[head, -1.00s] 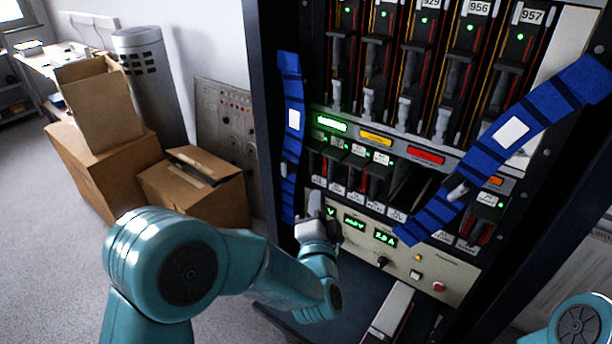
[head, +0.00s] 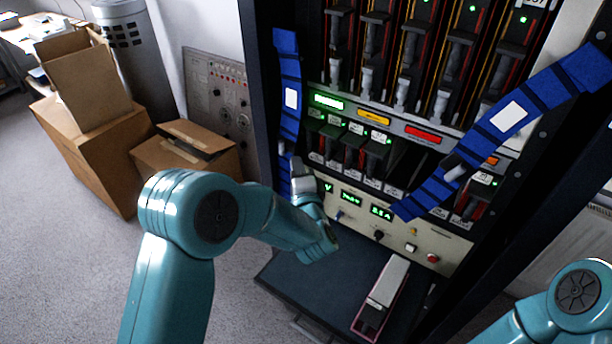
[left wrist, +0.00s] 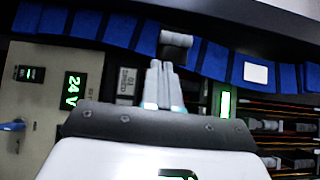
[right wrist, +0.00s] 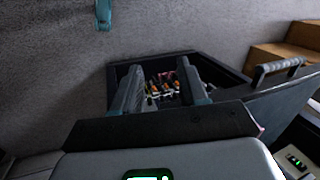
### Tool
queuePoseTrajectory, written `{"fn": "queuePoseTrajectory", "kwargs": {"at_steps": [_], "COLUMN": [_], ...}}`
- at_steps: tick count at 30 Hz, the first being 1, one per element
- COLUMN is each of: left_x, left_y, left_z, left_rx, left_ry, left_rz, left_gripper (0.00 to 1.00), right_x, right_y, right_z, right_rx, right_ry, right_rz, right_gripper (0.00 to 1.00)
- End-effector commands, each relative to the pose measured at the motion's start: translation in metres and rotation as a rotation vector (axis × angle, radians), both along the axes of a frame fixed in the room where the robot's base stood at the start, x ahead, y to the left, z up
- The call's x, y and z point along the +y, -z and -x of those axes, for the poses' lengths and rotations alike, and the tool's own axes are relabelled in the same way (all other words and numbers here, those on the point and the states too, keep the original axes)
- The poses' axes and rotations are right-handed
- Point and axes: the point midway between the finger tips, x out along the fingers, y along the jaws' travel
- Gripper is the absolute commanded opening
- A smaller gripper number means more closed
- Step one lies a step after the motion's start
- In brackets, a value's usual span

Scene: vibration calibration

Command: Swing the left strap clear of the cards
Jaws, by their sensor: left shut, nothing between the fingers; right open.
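The left strap (head: 288,70), blue with a white label, hangs down the left side of the rack, left of the lower row of cards (head: 345,152). My left gripper (head: 297,166) is at its lower part. In the left wrist view the strap (left wrist: 120,30) runs across the top, and the shut, empty fingers (left wrist: 160,72) point at a grey grip (left wrist: 176,40) on it. I cannot tell whether they touch. The right strap (head: 545,92) slants across the right side of the rack. My right gripper (right wrist: 160,85) is open, seen only in the right wrist view.
A panel with green displays (head: 365,205) lies below the cards. A dark shelf (head: 310,275) bears a long pale and pink object (head: 383,295). Cardboard boxes (head: 185,155) stand left of the rack. An open dark case (right wrist: 225,75) lies beyond my right fingers.

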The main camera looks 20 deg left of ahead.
Motion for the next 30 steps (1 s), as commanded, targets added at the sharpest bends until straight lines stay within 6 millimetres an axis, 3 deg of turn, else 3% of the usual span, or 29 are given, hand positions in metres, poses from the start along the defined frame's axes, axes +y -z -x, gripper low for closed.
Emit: {"fn": "queuePoseTrajectory", "kwargs": {"at_steps": [6, 17, 24, 30], "left_x": [0.019, 0.022, 0.042, 0.046], "left_y": [-0.001, -0.001, 0.006, 0.0], "left_z": [-0.008, -0.009, -0.016, -0.018], "left_rx": [0.0, -0.002, -0.027, -0.033], "left_ry": [0.002, 0.003, 0.0, 0.001], "left_rz": [0.001, 0.001, -0.066, -0.086], "left_gripper": [0.0, 0.0, 0.0, 0.0], "right_x": [0.0, 0.0, 0.0, 0.0], "right_y": [-0.007, -0.007, 0.015, 0.013], "right_z": [0.0, 0.0, 0.0, 0.0], "right_rx": [0.0, 0.0, 0.0, 0.0], "right_ry": [0.0, 0.0, 0.0, 0.0], "right_rz": [0.0, 0.0, 0.0, 0.0], "right_gripper": [0.43, 0.43, 0.43, 0.43]}}
